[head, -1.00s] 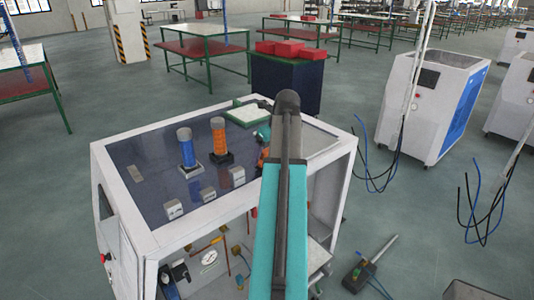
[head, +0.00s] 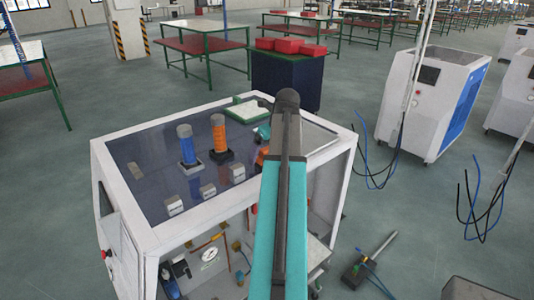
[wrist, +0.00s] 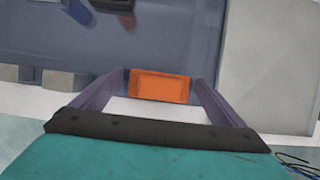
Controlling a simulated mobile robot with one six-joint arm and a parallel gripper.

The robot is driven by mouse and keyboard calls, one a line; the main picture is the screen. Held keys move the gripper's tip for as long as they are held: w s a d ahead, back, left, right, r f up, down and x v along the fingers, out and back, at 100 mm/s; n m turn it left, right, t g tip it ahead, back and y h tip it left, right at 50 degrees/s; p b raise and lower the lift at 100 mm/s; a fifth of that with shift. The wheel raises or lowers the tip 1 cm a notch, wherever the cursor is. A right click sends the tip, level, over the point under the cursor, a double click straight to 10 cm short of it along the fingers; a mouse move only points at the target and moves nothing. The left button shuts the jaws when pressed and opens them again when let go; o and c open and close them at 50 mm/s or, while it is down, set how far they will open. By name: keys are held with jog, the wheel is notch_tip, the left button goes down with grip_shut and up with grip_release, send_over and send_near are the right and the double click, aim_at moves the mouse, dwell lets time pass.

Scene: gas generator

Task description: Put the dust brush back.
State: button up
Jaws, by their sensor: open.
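My gripper (wrist: 158,86) is open in the wrist view, its two dark fingers on either side of an orange block (wrist: 160,87). I cannot tell whether the block is gripped or only lies between the fingertips, nor whether it is part of the dust brush. In the head view my teal arm hides most of the gripper; a bit of orange (head: 262,155) shows just left of the arm, at the cabinet's front edge. I cannot make out the dust brush for certain in either view.
The white generator cabinet (head: 118,170) has a dark top bearing a blue cylinder (head: 187,146), an orange cylinder (head: 219,138), small grey blocks and a green-edged tray (head: 247,112). Several small tools lie in its open front. A grey tool (head: 368,268) lies on the floor at right.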

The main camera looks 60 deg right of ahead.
jog(key=shift+r, duration=0.2)
jog(key=b+v, duration=0.4)
jog(key=v, duration=0.7)
jog(key=shift+s+r+b, duration=0.25)
jog(key=shift+r+b, duration=0.1)
jog(key=shift+b, duration=0.05)
dwell(0.8)
